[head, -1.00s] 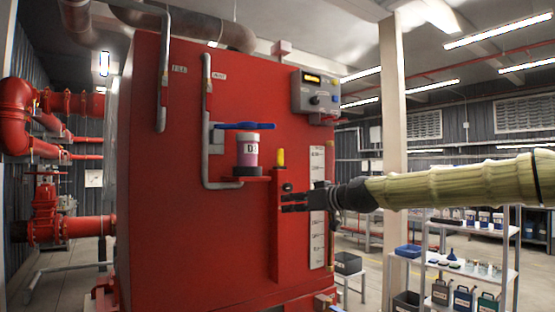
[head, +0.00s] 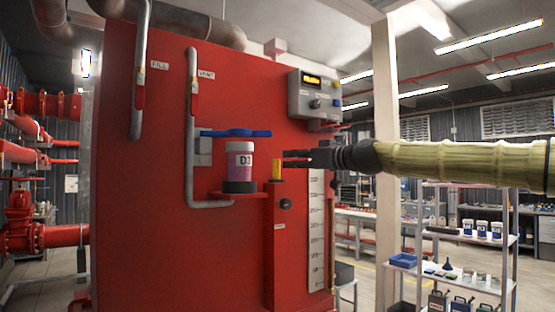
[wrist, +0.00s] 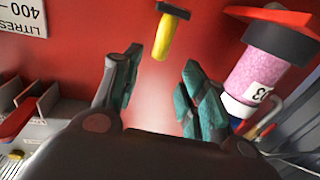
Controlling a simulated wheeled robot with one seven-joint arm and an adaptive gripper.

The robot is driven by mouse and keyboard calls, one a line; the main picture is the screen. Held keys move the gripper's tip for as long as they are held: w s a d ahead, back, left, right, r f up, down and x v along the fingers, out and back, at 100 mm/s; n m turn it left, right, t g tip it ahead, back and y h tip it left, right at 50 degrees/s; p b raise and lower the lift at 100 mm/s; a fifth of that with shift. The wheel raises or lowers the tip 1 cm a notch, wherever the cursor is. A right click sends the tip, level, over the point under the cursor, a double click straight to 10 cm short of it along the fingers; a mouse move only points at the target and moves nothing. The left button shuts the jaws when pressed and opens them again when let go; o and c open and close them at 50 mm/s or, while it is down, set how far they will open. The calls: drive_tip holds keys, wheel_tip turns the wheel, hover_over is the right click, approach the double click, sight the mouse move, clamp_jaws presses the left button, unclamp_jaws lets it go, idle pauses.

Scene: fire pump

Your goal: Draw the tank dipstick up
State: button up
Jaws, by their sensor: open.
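The dipstick shows as a yellow handle (head: 277,169) on top of a narrow red upright tube (head: 281,235) on the front of the big red tank (head: 140,200). In the wrist view the yellow handle (wrist: 166,36) lies just beyond and between my open fingers. My gripper (head: 288,159) is in front of the tank, close to the handle and about level with its top; its fingers (wrist: 155,88) are open and empty. They look apart from the handle. The dipstick's lower part is hidden in the tube.
Left of the handle, a pink jar labelled D3 (head: 240,163) stands on a small red shelf (head: 238,194) beneath a blue lever (head: 235,133). A white scale (head: 316,230) is right of the tube. A grey control box (head: 316,97) hangs above my gripper.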

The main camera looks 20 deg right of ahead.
sight(279, 161)
drive_tip(key=shift+p+x, duration=1.7)
drive_tip(key=shift+x, duration=2.4)
drive_tip(key=shift+w+f, duration=0.15)
drive_tip(key=shift+f, duration=0.05)
clamp_jaws()
